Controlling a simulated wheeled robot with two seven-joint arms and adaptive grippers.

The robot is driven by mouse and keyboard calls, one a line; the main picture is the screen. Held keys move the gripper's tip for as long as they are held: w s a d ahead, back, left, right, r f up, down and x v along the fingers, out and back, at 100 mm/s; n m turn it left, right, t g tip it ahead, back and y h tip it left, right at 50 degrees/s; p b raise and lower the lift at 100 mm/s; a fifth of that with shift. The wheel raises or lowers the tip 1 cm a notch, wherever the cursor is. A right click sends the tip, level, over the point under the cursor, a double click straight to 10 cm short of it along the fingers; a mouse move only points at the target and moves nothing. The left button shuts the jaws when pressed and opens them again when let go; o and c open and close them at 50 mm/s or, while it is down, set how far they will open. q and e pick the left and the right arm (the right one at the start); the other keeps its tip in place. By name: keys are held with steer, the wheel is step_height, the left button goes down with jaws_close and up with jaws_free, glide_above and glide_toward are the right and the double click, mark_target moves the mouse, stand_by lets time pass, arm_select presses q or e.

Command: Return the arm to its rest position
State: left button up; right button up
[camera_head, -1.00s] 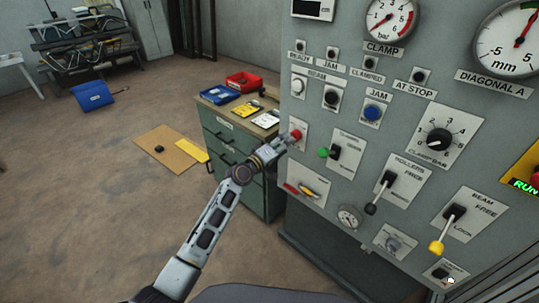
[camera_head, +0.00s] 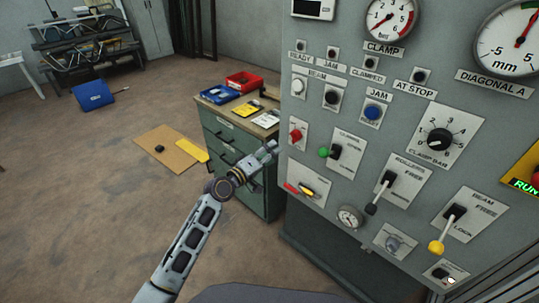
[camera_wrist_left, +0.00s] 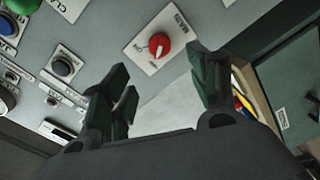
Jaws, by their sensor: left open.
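My left arm comes in from the lower left in the head view. My left gripper (camera_head: 270,150) is open and empty, left of the control panel (camera_head: 330,222) and in front of the green drawer cabinet. In the left wrist view its two fingers (camera_wrist_left: 165,95) are spread with nothing between them. A red knob (camera_head: 295,135) on a white plate sits near the panel's left edge, apart from the gripper. The red knob also shows beyond the fingers in the left wrist view (camera_wrist_left: 159,44). My right gripper is not in view.
The panel carries levers, including a yellow-tipped one (camera_head: 436,247), and a blue button (camera_head: 373,112). The green cabinet (camera_head: 227,148) bears a blue bin (camera_head: 220,94) and a red bin (camera_head: 243,81). A cardboard sheet (camera_head: 170,152) lies on the floor. Open floor is at left.

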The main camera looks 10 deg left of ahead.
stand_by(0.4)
